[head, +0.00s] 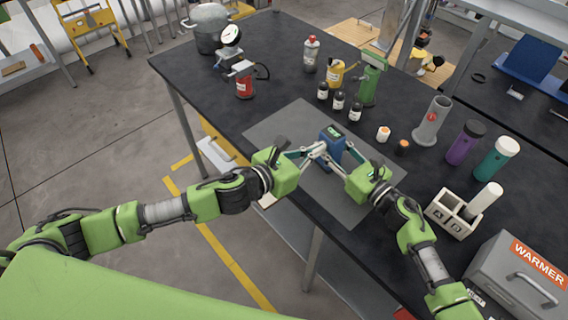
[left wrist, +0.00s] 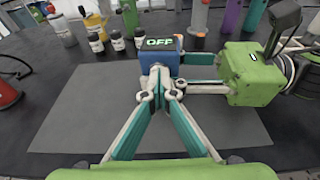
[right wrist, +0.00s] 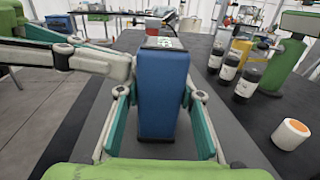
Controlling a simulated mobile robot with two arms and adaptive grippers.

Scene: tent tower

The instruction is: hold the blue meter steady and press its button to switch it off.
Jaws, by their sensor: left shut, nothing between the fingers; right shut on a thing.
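The blue meter (head: 331,141) stands upright on the grey mat. In the left wrist view the meter (left wrist: 158,62) shows OFF on its top display. My right gripper (head: 343,154) is shut on the meter; in the right wrist view its fingers lie on both sides of the meter (right wrist: 163,95). My left gripper (head: 319,151) is shut and empty. Its closed tips (left wrist: 168,84) are at the meter's front face, beneath the display; I cannot tell whether they touch. The button is hidden behind the tips or too small to make out.
The grey mat (head: 272,132) lies on the dark table. Several small bottles (head: 339,101) and a green stand (head: 370,82) are behind the meter. A white jar with an orange top (head: 383,133) is to the right. A grey warmer box (head: 520,278) stands at the near right.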

